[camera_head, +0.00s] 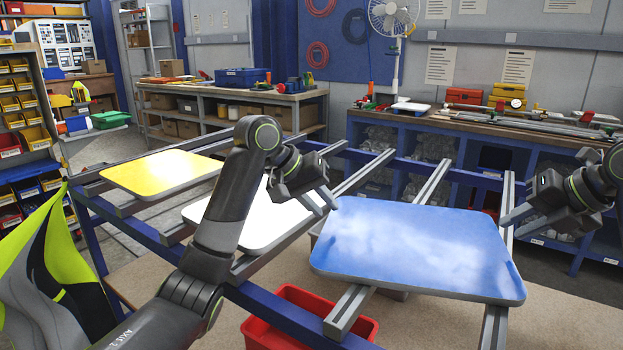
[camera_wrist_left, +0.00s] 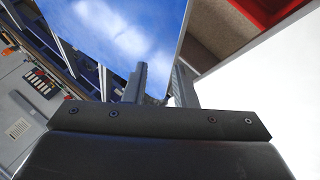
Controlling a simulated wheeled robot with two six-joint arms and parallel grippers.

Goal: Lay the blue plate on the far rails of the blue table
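The blue plate (camera_head: 415,250) is a flat rounded panel at the right of the blue table (camera_head: 275,318), over grey rails that show in front of and behind it. I cannot tell whether it rests on them. My left gripper (camera_head: 319,202) is at the plate's left far corner. My right gripper (camera_head: 515,216) is by the plate's right edge. Its finger gap is not clear, nor whether it touches the plate.
A white plate (camera_head: 250,215) and a yellow plate (camera_head: 160,173) lie on rails to the left. The rails (camera_head: 432,182) behind the blue plate are bare. A red bin (camera_head: 290,330) stands under the table's front. A workbench (camera_head: 450,125) stands behind.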

